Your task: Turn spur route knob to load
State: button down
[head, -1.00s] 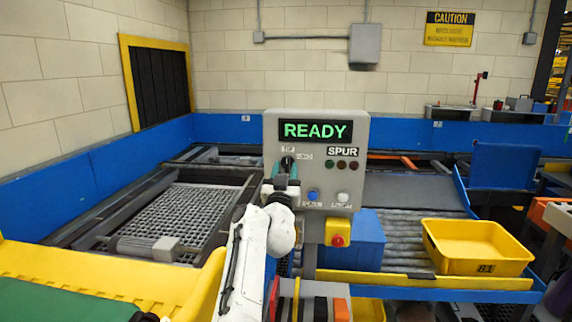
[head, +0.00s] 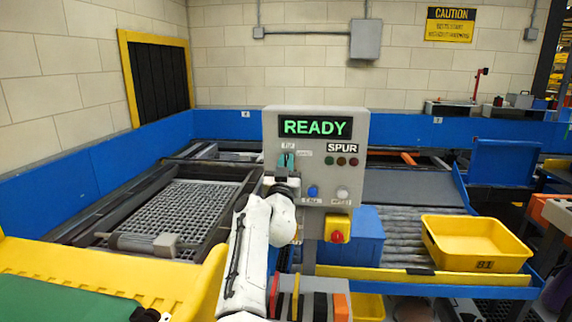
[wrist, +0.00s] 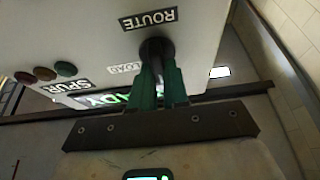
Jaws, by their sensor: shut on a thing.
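The grey control panel (head: 358,190) stands in the middle of the head view, its screen (head: 316,127) reading READY in green. It carries a white SPUR label (head: 342,147). The dark route knob (wrist: 156,47) shows in the wrist view beside the ROUTE label (wrist: 148,19) and LOAD label (wrist: 124,68). My gripper (wrist: 157,66) has its green fingers shut on the knob. In the head view my gripper (head: 286,161) covers most of the knob, so its pointing direction is hidden there.
Three dark lamps (head: 341,161), a blue button (head: 313,191) and a white button (head: 342,193) sit right of the knob. A red stop knob on a yellow box (head: 338,229) is below. A yellow tray (head: 478,245) rests on the rollers at right.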

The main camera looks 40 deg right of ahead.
jog(key=shift+m, duration=0.4)
jog(key=m+g+h+b, duration=0.1)
jog(key=m+g, duration=0.1)
jog(key=m, duration=0.2)
jog(key=m+g+h, duration=0.1)
jog(key=m+g, duration=0.1)
jog(key=m, duration=0.2)
jog(key=shift+b, duration=0.4)
jog(key=shift+f+m+g, duration=0.1)
jog(key=shift+m+g, duration=0.8)
jog(key=shift+m, duration=0.9)
jog(key=shift+m+g, duration=0.9)
jog(key=shift+m, duration=0.9)
jog(key=shift+s+d+m, duration=0.1)
jog(key=shift+m, duration=0.2)
jog(key=c, duration=1.1)
grip_release()
jog(key=b+v, duration=0.1)
jog(key=v, duration=0.4)
jog(key=b+v, duration=0.1)
jog(key=v, duration=0.5)
jog(key=shift+r, duration=0.2)
